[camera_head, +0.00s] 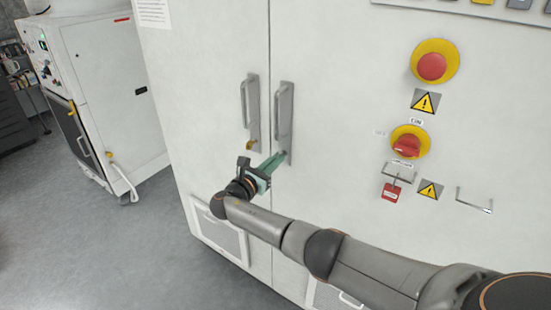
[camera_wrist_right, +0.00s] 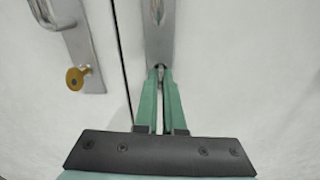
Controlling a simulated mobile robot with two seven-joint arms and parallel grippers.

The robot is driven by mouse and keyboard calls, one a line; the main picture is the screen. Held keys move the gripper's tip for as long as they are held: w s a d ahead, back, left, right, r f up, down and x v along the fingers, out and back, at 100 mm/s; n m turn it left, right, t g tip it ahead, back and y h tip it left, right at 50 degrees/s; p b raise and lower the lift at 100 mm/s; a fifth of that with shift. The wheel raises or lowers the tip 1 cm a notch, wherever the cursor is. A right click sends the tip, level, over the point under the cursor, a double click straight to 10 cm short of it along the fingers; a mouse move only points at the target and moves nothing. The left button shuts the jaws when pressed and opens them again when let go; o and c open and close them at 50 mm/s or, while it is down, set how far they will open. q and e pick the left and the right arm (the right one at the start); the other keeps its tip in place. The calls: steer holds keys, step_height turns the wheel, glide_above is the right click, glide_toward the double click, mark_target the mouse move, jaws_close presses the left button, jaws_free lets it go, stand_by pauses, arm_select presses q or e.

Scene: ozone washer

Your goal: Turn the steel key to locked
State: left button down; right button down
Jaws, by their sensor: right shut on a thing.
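My right gripper (camera_head: 281,155) reaches up to the lower end of the right door's handle plate (camera_head: 286,115). In the right wrist view, the green fingertips (camera_wrist_right: 160,72) are closed on the steel key (camera_wrist_right: 160,67) at the bottom of that plate. Only a small grey bit of the key shows between the tips, so its turn angle cannot be told. A brass key (camera_wrist_right: 76,78) sits in the left door's plate, left of my gripper; it also shows in the head view (camera_head: 251,146). My left gripper is not in view.
The white cabinet (camera_head: 340,60) has a vertical door gap between two bar handles. Right of my gripper are an emergency button (camera_head: 432,67), a red rotary switch (camera_head: 407,146) and a red padlock (camera_head: 391,191). Another white machine (camera_head: 110,90) stands left, with free floor (camera_head: 140,240) in front.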

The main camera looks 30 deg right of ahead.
steer(key=shift+n, duration=0.6)
steer(key=c, duration=1)
jaws_free()
steer(key=v, duration=1.2)
steer(key=shift+a+b, duration=0.2)
steer(key=shift+b, duration=0.15)
